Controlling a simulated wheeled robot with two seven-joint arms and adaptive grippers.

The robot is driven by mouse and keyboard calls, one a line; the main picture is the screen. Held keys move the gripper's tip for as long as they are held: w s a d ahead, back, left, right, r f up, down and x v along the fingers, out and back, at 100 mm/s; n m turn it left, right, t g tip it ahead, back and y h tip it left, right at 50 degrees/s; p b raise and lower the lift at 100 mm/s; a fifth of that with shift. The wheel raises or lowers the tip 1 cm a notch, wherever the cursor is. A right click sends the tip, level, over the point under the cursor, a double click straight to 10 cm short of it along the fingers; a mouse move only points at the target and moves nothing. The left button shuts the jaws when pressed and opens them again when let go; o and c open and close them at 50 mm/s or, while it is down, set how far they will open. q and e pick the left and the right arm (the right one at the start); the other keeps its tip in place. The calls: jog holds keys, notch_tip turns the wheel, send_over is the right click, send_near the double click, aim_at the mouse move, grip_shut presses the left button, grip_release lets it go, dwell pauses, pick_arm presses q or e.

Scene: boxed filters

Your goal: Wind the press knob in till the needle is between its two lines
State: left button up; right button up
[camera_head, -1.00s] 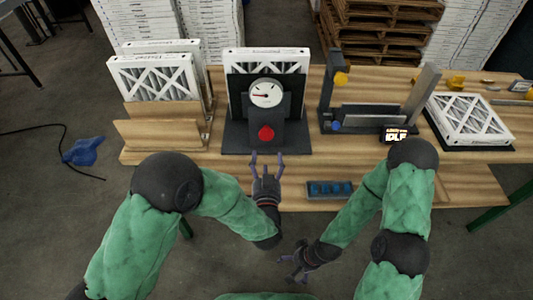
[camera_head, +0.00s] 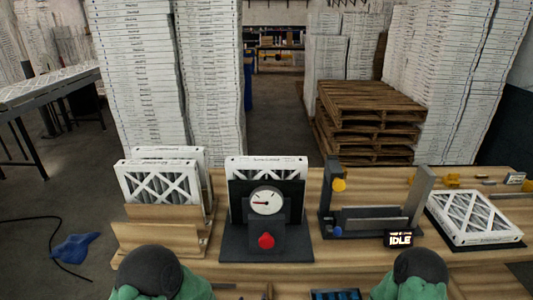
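The press (camera_head: 282,217) stands on its dark base plate on the bench, upright, near the middle of the view. Its round white gauge (camera_head: 266,202) faces me, and the dark needle points left, roughly level. The two lines on the dial are too small to make out. The red press knob (camera_head: 266,241) sits below the gauge, with nothing seen touching it. A white boxed filter (camera_head: 267,163) stands upright behind the gauge. Neither of my grippers shows clearly; only the upper parts of my arms appear at the bottom edge.
Filters (camera_head: 160,184) stand in a wooden rack (camera_head: 160,236) on the left. On the right are a dark fixture (camera_head: 374,216), an IDLE display (camera_head: 400,240) and a flat-lying filter (camera_head: 474,217). A blue-celled tray (camera_head: 335,295) is at the bottom edge. Pallets (camera_head: 370,110) stand beyond the bench.

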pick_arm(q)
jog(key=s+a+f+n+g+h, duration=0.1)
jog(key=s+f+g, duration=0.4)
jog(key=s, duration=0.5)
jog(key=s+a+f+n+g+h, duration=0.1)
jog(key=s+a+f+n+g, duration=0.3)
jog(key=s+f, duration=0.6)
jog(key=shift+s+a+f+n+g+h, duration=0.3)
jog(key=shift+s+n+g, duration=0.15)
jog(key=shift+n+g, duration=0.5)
